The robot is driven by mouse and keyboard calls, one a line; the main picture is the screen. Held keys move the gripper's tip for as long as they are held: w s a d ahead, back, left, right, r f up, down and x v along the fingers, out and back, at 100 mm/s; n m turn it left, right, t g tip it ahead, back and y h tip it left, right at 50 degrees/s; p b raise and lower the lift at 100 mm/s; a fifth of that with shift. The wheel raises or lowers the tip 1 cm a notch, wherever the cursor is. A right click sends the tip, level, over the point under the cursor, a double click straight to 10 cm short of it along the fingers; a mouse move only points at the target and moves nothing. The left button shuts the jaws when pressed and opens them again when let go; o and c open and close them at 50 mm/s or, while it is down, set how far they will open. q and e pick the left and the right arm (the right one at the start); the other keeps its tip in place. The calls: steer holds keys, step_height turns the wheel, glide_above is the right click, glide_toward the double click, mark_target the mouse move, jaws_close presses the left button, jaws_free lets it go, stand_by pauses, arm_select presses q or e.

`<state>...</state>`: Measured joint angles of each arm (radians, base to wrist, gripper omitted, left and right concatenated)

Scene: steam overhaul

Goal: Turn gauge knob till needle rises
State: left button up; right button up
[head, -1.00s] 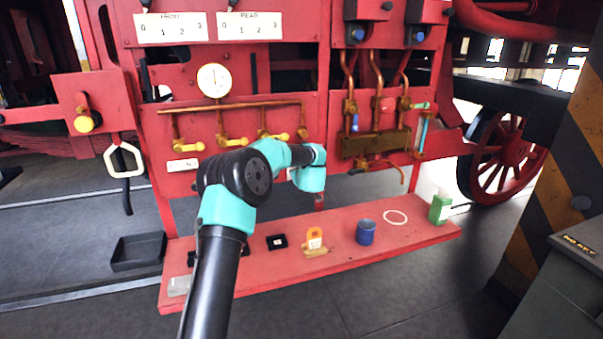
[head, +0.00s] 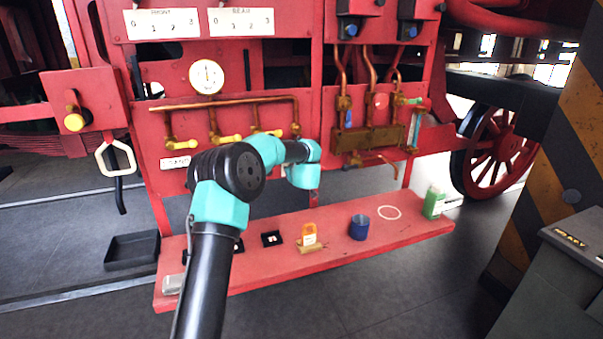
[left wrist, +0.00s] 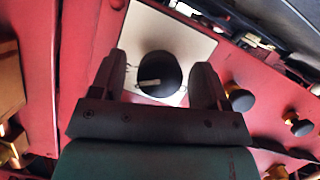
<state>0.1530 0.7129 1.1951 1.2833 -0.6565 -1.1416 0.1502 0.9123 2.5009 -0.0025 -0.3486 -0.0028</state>
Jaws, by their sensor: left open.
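The gauge (head: 206,76) is a round white dial with a brass rim on the red panel; its thin needle looks near upright, but its reading is too small to tell. In the left wrist view, a round black knob (left wrist: 160,73) with a pale mark sits on a white plate (left wrist: 166,38). My left gripper (left wrist: 160,66) is open, one finger on each side of this knob, with small gaps showing. In the head view my left wrist is in front of the lower panel, and the fingers and knob are hidden. My right gripper is not in view.
A copper pipe (head: 225,104) with several yellow-handled valves runs below the gauge. A red shelf (head: 345,258) holds a blue cup (head: 360,228), an orange-tagged item (head: 309,236) and a green box (head: 433,204). Black knobs (left wrist: 238,97) stand right of the gripper.

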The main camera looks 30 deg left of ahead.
arm_select(q)
steer(key=v, duration=1.6)
steer(key=shift+s+r, duration=0.25)
steer(key=shift+s, duration=0.05)
steer(key=shift+d+f, duration=0.1)
